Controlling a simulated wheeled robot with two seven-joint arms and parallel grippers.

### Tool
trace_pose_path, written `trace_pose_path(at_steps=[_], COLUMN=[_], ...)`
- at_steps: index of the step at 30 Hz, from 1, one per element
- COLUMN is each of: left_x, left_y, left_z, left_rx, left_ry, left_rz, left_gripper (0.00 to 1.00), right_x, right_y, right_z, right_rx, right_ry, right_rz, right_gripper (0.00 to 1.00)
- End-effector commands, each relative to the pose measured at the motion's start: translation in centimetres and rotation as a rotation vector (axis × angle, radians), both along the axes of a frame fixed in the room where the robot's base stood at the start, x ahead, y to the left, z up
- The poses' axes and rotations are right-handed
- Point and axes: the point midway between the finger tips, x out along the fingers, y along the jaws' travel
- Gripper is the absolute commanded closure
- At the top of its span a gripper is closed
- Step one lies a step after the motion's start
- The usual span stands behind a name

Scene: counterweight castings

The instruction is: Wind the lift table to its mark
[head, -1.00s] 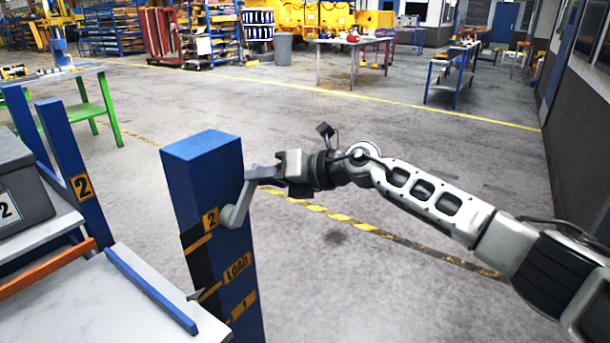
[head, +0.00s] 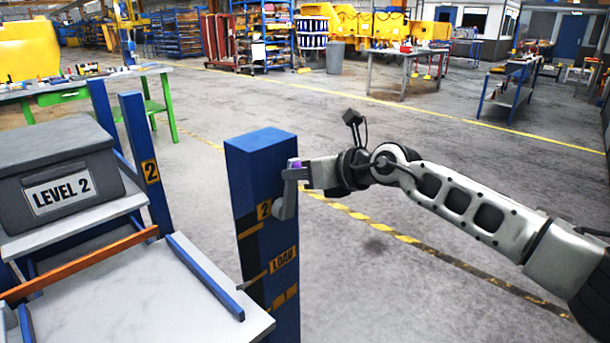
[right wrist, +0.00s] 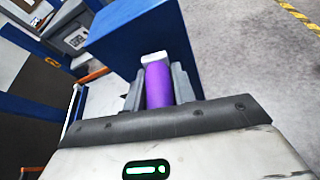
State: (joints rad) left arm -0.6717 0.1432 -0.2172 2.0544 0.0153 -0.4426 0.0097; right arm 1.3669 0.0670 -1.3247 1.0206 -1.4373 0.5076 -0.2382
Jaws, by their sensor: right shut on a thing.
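The blue post (head: 265,160) carries yellow marks "2", "LOAD" (head: 284,259) and "1". A grey crank arm (head: 286,198) on its right side points nearly straight up. My right gripper (head: 297,171) is shut on the crank's purple handle (right wrist: 158,86) at the arm's upper end. In the right wrist view the handle sits between both fingers, close to the post. The pale lift table top (head: 185,295) lies left of the post, with a blue strip along its right edge. Its exact height against the marks is hard to tell. My left gripper is not in view.
A grey bin marked "LEVEL 2" (head: 62,175) stands on a shelf at left, behind an orange bar (head: 80,262). A second blue post (head: 146,160) marked "2" stands beside it. Open floor lies behind and right of the crank post. Worktables stand far back.

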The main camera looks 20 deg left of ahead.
Motion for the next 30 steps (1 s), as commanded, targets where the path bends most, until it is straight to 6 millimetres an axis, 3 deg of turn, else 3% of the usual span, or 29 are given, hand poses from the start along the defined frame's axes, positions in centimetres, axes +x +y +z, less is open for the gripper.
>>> trace_pose_path(at_steps=[1,30], left_x=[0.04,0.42], left_y=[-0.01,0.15], left_z=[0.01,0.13], left_rx=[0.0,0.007], left_ry=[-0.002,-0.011], left_rz=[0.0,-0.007], left_gripper=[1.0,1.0], right_x=[-1.24,-1.24], right_y=[0.97,0.97], right_z=[-0.94,-0.93], right_rx=[-0.009,-0.008], right_ry=[0.028,0.029], right_rz=[0.03,0.029], right_gripper=[1.0,1.0])
